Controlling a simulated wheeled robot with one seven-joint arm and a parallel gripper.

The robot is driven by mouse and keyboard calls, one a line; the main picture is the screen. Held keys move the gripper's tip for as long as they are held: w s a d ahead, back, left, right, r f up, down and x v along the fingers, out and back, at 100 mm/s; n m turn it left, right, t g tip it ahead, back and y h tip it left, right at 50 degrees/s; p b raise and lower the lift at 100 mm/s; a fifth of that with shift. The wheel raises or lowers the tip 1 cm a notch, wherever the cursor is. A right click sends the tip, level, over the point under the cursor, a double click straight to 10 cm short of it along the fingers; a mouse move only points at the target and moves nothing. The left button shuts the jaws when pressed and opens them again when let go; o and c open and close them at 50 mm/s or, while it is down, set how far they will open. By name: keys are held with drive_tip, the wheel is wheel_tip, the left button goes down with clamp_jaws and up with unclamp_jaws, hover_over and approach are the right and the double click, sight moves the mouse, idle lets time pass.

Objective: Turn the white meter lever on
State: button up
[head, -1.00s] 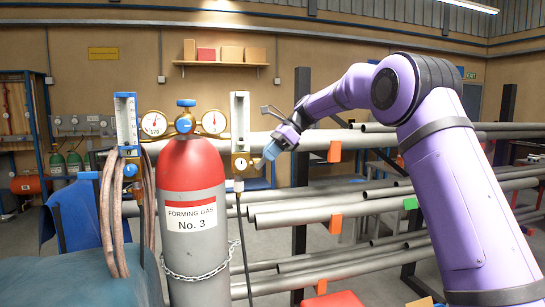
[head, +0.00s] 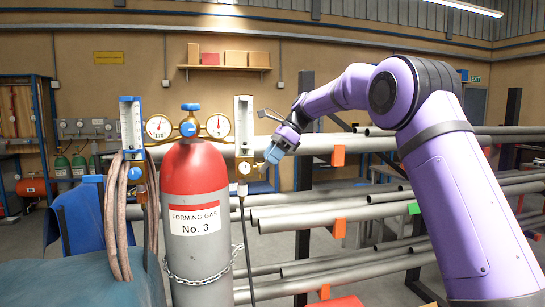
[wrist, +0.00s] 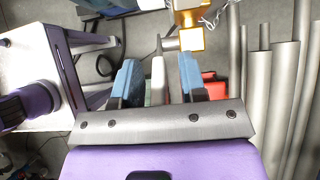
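The white meter (head: 244,125) stands upright to the right of the red-topped gas cylinder (head: 195,170). Its brass valve body with a round white front (head: 243,168) is at its foot. My gripper (head: 273,154) is just right of this valve, its blue fingers pointing left. In the wrist view my gripper (wrist: 160,80) is open, with a gap between the blue fingers. A slim pale bar (wrist: 158,78), apparently the lever, lies between them, apart from both. A grey stub joins its far end to the brass block (wrist: 190,40). The lever is hard to make out in the head view.
A blue-topped meter (head: 130,125) with a blue knob stands left of the cylinder. Two round gauges (head: 218,126) flank the regulator. A black hose hangs below the white meter. Grey pipes (head: 340,207) on a rack lie behind and below my arm.

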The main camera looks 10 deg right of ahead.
drive_tip(key=v, duration=1)
drive_tip(key=shift+d+r, duration=0.3)
